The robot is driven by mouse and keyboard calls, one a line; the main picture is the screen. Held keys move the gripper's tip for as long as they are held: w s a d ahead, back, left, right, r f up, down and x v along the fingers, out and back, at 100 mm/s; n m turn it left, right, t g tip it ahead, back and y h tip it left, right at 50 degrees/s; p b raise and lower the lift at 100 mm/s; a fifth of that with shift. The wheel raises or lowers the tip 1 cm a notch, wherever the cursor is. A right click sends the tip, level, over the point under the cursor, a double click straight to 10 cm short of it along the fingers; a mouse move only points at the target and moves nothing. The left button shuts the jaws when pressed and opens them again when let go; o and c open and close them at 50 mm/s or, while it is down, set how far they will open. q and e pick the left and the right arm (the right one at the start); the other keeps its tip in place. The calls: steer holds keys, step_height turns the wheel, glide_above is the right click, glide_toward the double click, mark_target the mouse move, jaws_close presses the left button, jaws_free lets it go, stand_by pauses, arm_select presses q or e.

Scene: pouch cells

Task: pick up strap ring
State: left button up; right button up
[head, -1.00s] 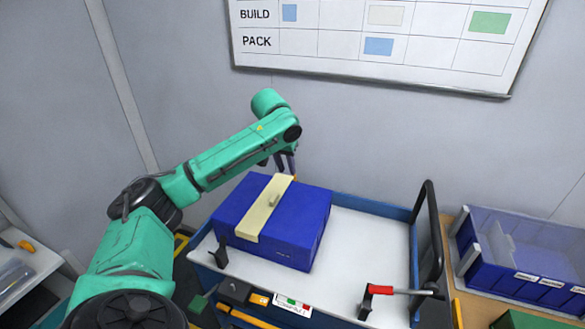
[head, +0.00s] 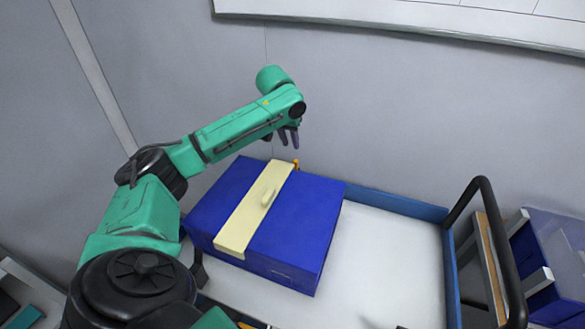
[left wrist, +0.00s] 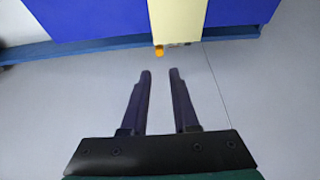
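A blue box (head: 310,222) with a cream strap (head: 238,229) over its lid stands on the white-topped cart. A small orange piece (head: 296,162), apparently the strap ring, sits at the strap's far end; it also shows in the left wrist view (left wrist: 159,51). My left gripper (head: 290,144) is just beyond the box's far edge. In the left wrist view its two dark fingers (left wrist: 160,72) are apart with nothing between them, pointing at the orange piece. My right gripper is not in view.
The white cart top (head: 388,255) is clear to the right of the box, inside a blue rim (head: 400,204). A black handle (head: 490,225) rises at the cart's right end. A blue bin (head: 556,255) stands beyond it. The grey wall is behind.

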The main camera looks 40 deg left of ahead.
mark_target(295, 161)
arm_select(q)
steer(key=p+x, duration=0.2)
steer(key=x, duration=0.9)
steer(key=shift+f, duration=0.25)
steer(key=shift+w+a+f, duration=0.1)
steer(key=shift+w+f, duration=0.05)
steer(key=shift+f, duration=0.25)
steer(key=shift+r, duration=0.1)
jaws_close()
